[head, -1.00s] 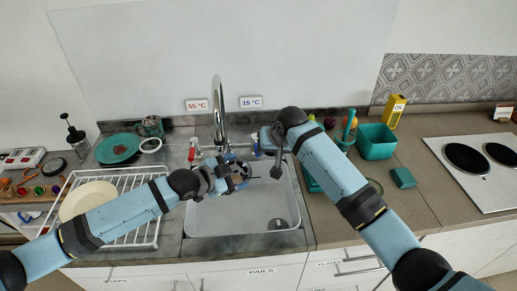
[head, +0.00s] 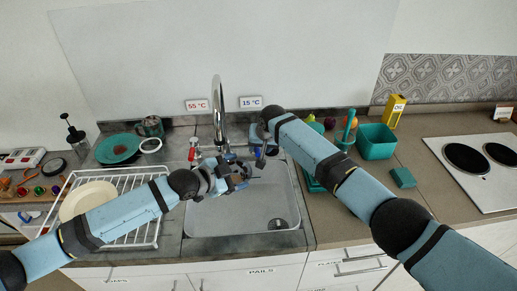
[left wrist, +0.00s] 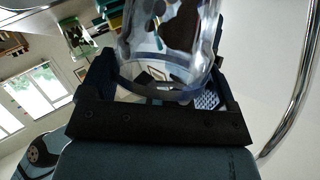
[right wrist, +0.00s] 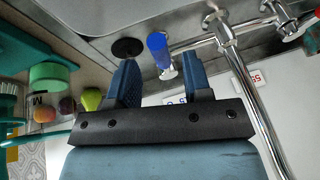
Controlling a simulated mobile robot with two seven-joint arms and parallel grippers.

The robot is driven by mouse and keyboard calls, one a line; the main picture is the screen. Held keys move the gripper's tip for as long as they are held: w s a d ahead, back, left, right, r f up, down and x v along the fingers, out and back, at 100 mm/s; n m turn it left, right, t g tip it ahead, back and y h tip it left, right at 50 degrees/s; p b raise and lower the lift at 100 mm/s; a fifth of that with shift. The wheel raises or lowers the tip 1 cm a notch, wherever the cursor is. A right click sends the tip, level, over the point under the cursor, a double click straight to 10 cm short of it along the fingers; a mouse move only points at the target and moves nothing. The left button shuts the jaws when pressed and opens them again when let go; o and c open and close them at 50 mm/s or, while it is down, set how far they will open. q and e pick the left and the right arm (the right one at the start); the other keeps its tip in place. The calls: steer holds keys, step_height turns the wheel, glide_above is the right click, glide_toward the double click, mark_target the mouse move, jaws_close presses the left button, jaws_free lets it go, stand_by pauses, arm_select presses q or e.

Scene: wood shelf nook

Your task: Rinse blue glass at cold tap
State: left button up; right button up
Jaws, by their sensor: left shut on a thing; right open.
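My left gripper (head: 238,172) is shut on the blue glass (left wrist: 168,50), over the sink near the spout. In the left wrist view the glass is clear with a bluish tint and stands between the fingers; in the head view the gripper mostly hides it. The chrome tap (head: 218,105) rises behind the sink. The blue cold handle (right wrist: 158,45) shows in the right wrist view, between and just beyond the fingertips. My right gripper (right wrist: 162,75) is open at this handle; contact is not clear. I cannot tell whether water runs.
The white sink (head: 215,222) is below both grippers. A red tap handle (head: 193,150) is at the left, under the 55 °C sign (head: 197,105); the 15 °C sign (head: 250,102) is at the right. A dish rack (head: 145,235) stands left, a teal bin (head: 376,142) right.

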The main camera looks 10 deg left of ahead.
steer(key=shift+x, duration=1.2)
steer(key=shift+c, duration=0.2)
jaws_close()
